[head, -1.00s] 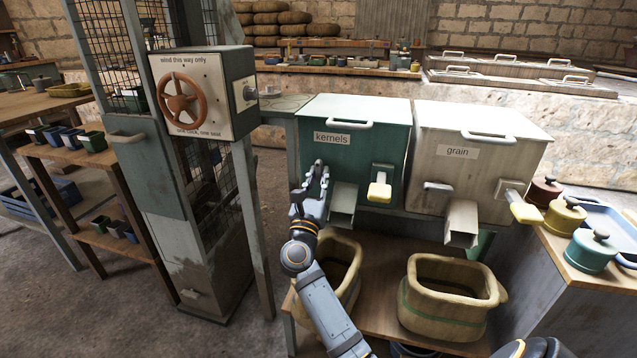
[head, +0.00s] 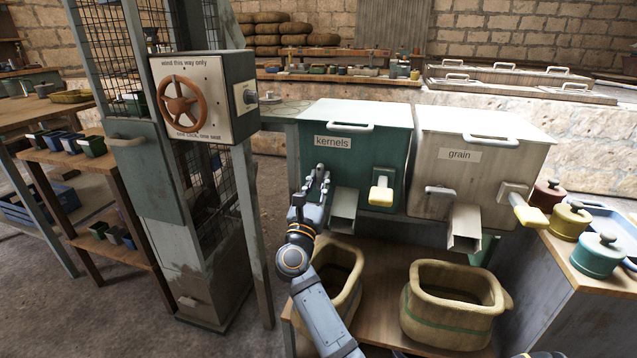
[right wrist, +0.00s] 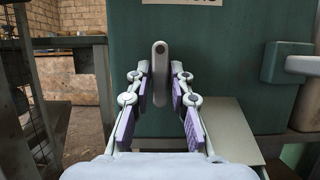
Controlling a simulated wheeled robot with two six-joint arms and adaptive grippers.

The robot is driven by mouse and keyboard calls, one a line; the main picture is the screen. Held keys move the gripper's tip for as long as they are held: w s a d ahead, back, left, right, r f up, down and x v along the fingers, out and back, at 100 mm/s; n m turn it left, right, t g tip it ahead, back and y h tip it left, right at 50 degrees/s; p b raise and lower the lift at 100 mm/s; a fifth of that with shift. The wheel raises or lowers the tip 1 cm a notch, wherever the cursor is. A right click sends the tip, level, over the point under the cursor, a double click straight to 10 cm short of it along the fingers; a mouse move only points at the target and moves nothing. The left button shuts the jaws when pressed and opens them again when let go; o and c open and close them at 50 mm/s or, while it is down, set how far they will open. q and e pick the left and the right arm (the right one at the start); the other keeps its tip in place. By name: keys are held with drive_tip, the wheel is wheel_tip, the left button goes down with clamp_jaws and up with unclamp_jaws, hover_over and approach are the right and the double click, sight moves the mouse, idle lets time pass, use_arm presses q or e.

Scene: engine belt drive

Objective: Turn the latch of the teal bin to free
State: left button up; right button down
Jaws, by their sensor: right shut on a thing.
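The teal bin (head: 361,160), labelled "kernels", stands left of the grey grain bin. Its latch (right wrist: 160,75) is a grey rounded bar on the teal front, and it looks upright in the right wrist view. My right gripper (head: 318,178) is at the left part of the bin's front, below the label. In the right wrist view its two purple-padded fingers (right wrist: 160,95) stand on either side of the latch, shut on it. In the head view the fingers mostly hide the latch. My left gripper is not in view.
A chute (head: 343,209) and a yellow-handled lever (head: 381,190) sit right of my gripper on the teal bin. The grain bin (head: 470,175) is beside it. Baskets (head: 455,315) stand on the shelf below. A post and wheel box (head: 205,95) stand to the left.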

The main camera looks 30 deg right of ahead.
sight(322, 134)
drive_tip(key=shift+f, duration=0.1)
drive_tip(key=c, duration=1.3)
unclamp_jaws()
wheel_tip(322, 134, up, 10)
drive_tip(key=shift+r, duration=0.1)
